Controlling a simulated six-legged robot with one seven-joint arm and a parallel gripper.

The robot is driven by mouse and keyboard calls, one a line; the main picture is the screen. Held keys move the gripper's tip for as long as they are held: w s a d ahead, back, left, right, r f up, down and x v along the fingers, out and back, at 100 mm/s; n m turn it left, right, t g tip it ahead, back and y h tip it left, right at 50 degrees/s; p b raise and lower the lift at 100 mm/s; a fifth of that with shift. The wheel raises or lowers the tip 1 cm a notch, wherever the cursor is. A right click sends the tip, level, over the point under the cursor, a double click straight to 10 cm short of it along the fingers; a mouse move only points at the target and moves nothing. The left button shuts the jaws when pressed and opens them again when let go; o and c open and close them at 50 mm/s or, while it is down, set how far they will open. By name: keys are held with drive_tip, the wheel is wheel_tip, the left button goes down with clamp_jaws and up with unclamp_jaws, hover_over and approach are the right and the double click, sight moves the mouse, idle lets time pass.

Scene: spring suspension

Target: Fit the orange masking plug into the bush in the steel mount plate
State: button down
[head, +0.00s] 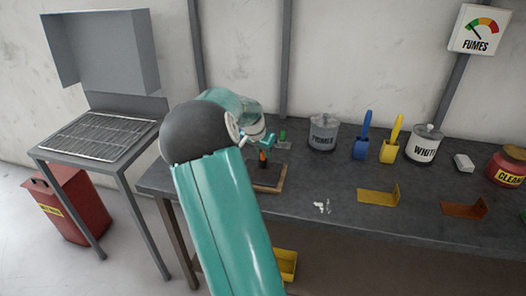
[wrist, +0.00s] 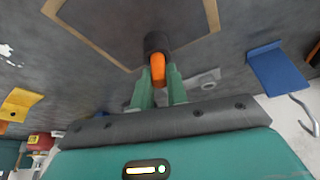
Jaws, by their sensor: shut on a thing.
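My gripper (wrist: 159,88) is shut on the orange masking plug (wrist: 157,68), held between its two green fingers. In the wrist view the plug's far end meets a dark round cylinder (wrist: 157,42), which looks like the bush. I cannot tell how deep the plug sits in it, if at all. The cylinder is over a dark grey surface inside a tan frame (wrist: 95,44). In the head view the gripper (head: 264,146) is above the tan-edged board (head: 268,187), and the orange plug (head: 263,156) shows below it. My arm hides part of the board.
A small grey piece with a ring (wrist: 207,82) lies close beside the right finger. A grey tin (head: 323,133), brush holders and a yellow bracket (head: 378,197) stand along the bench. White scraps (head: 321,207) lie near its front.

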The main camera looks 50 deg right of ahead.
drive_tip(key=c, duration=1.4)
unclamp_jaws()
drive_tip(key=v, duration=1.2)
drive_tip(key=shift+r, duration=0.15)
drive_tip(key=s+a+r+n+t+y, duration=0.15)
drive_tip(key=a+n, duration=0.25)
drive_tip(key=a, duration=1)
drive_tip(key=s+a+r+n+t+y, duration=0.15)
drive_tip(key=a+n, duration=0.35)
drive_tip(key=a, duration=0.8)
drive_tip(key=s+a+n, duration=0.2)
drive_tip(key=s+a, duration=0.1)
drive_tip(key=a, duration=0.2)
drive_tip(key=s+a+n+t+y, duration=0.1)
drive_tip(key=s+a+n, duration=0.2)
drive_tip(key=a, duration=0.3)
drive_tip(key=s+a+n+t, duration=0.1)
drive_tip(key=s+a+n, duration=0.2)
drive_tip(key=a, duration=0.3)
drive_tip(key=shift+s+f+y, duration=0.3)
drive_tip(key=shift+s, duration=0.55)
